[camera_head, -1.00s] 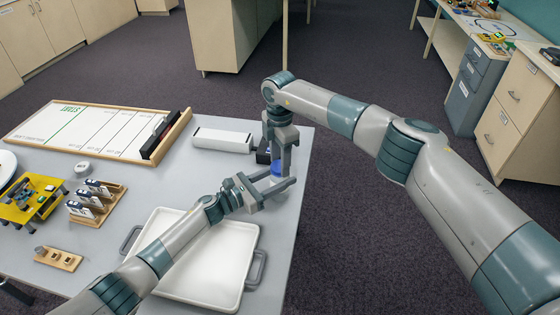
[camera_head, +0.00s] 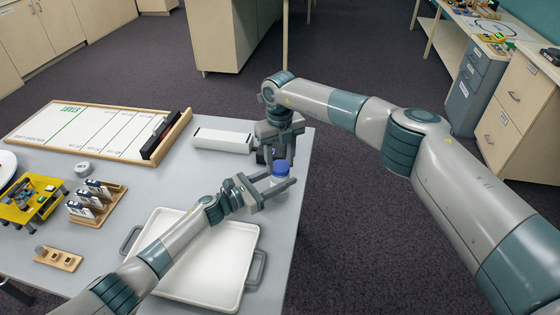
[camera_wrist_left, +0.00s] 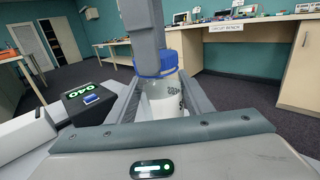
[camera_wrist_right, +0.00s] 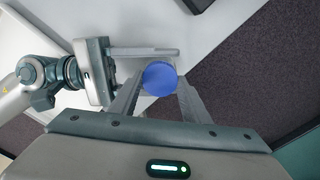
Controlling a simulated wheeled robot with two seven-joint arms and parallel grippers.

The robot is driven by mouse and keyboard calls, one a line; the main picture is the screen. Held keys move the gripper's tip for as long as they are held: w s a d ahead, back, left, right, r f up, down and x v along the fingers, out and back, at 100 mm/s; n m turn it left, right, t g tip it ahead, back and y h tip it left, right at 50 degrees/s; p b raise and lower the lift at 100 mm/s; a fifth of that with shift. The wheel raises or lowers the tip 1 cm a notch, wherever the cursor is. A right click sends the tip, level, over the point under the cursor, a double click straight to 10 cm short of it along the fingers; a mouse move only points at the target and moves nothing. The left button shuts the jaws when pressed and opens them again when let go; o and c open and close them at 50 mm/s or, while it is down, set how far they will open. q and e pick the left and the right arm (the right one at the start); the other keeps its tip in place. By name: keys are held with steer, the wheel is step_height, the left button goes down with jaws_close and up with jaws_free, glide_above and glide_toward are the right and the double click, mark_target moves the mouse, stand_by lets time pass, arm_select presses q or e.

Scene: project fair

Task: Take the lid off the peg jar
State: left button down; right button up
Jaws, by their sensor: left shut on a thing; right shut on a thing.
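The peg jar (camera_head: 279,186) stands upright near the table's right edge, a pale jar with dark print in the left wrist view (camera_wrist_left: 166,100). My left gripper (camera_head: 276,187) is shut around its body from the side. The blue lid (camera_head: 281,168) sits at the jar's top and also shows in the left wrist view (camera_wrist_left: 152,66). My right gripper (camera_head: 282,159) points down and is shut on the lid, seen from above in the right wrist view (camera_wrist_right: 160,78). I cannot tell whether the lid has loosened. My fingers hide part of the jar.
A white tray (camera_head: 240,238) with dark handles lies under my left arm. A white box-shaped device (camera_head: 222,140) with a black end showing green digits (camera_wrist_left: 90,97) stands behind the jar. A wooden card rack (camera_head: 100,205) and yellow kit (camera_head: 30,205) are at left.

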mark_target(280, 166)
steer(key=n, duration=0.7)
steer(key=shift+r, duration=0.1)
arm_select(q)
steer(key=shift+d, duration=0.1)
arm_select(e)
steer(key=n, duration=0.7)
steer(key=shift+n, duration=0.3)
steer(key=n, duration=1.4)
steer(key=shift+r, duration=0.55)
steer(key=shift+r, duration=0.4)
steer(key=shift+r, duration=0.25)
steer(key=shift+r, duration=1.95)
arm_select(q)
steer(key=c, duration=0.8)
jaws_free()
